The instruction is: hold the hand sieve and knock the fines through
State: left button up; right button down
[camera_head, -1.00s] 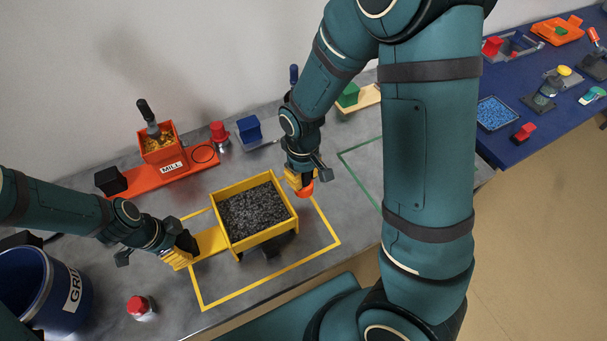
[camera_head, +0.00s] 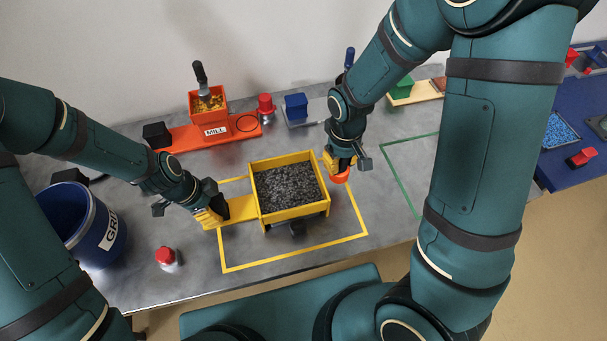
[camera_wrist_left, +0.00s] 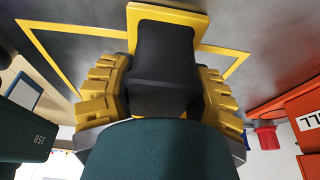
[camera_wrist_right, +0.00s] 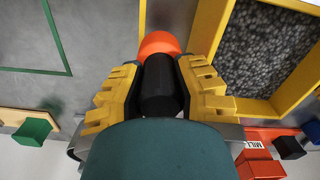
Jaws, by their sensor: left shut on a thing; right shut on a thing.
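The yellow hand sieve (camera_head: 266,223) holds dark grey granules (camera_head: 287,187) and sits over the yellow outlined area of the bench. Its handle points left. My left gripper (camera_head: 216,212) is shut on the sieve's black grip, which shows between the yellow fingers in the left wrist view (camera_wrist_left: 165,75). My right gripper (camera_head: 338,166) is shut on the black handle (camera_wrist_right: 160,90) of a knocker with an orange head (camera_wrist_right: 159,43). The orange head is close beside the sieve's right wall; I cannot tell whether they touch. What lies under the sieve is mostly hidden.
An orange mill (camera_head: 209,112) stands behind, with a red-capped jar (camera_head: 265,106) and a blue block (camera_head: 296,106) near it. A blue bin (camera_head: 99,240) is at the left. Another red-capped jar (camera_head: 167,259) stands at the front. The green outlined area (camera_head: 403,176) is partly covered by my arm.

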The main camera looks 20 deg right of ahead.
dwell(0.9)
jog(key=shift+d, duration=0.4)
jog(key=shift+a, duration=0.4)
dwell(0.4)
dwell(1.2)
dwell(0.6)
